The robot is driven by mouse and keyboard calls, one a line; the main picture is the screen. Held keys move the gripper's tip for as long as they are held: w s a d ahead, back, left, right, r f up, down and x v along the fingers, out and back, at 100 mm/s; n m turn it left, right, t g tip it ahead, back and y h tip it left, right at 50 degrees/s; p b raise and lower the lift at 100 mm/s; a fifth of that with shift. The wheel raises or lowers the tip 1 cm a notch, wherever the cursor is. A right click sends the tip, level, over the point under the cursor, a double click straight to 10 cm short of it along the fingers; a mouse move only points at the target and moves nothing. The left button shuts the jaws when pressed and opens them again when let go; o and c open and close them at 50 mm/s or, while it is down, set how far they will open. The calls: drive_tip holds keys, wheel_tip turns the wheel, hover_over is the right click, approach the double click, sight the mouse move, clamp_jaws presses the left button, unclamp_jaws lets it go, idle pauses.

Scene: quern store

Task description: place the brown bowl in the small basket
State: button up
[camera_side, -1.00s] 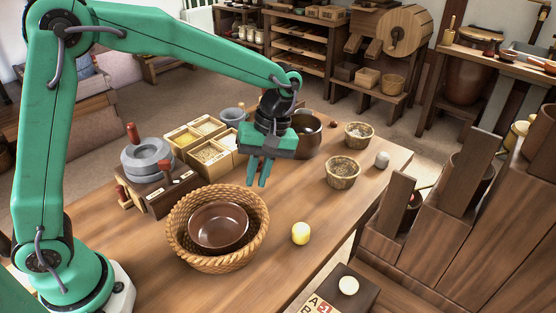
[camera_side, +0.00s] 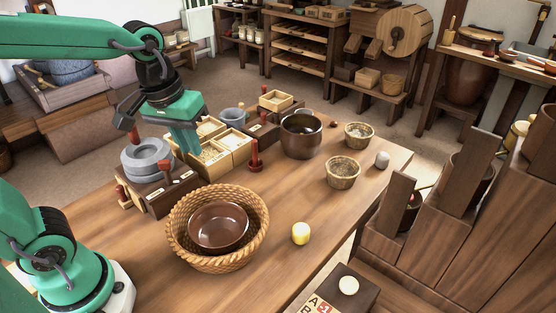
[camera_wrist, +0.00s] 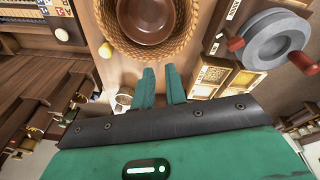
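The brown bowl (camera_side: 217,226) sits inside a woven basket (camera_side: 212,264) on the wooden table, resting inside its rim. The bowl (camera_wrist: 148,18) and basket (camera_wrist: 150,52) also show in the wrist view, cut off by its top edge. Two smaller straw baskets stand farther right, a nearer one (camera_side: 342,181) and a farther one (camera_side: 359,142). My gripper (camera_side: 190,148) is over the grain boxes, back from the woven basket. In the wrist view, its two fingertips (camera_wrist: 160,70) stand apart with nothing between them, so it is open and empty.
A grey hand quern (camera_side: 147,160) stands left of the grain boxes (camera_side: 227,152). A red-brown peg (camera_side: 255,158) and a dark pot (camera_side: 301,140) stand behind the woven basket.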

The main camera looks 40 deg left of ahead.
drive_tip(key=s+a+m+t, duration=0.3)
drive_tip(key=s+m, duration=0.1)
drive_tip(key=s, duration=0.2)
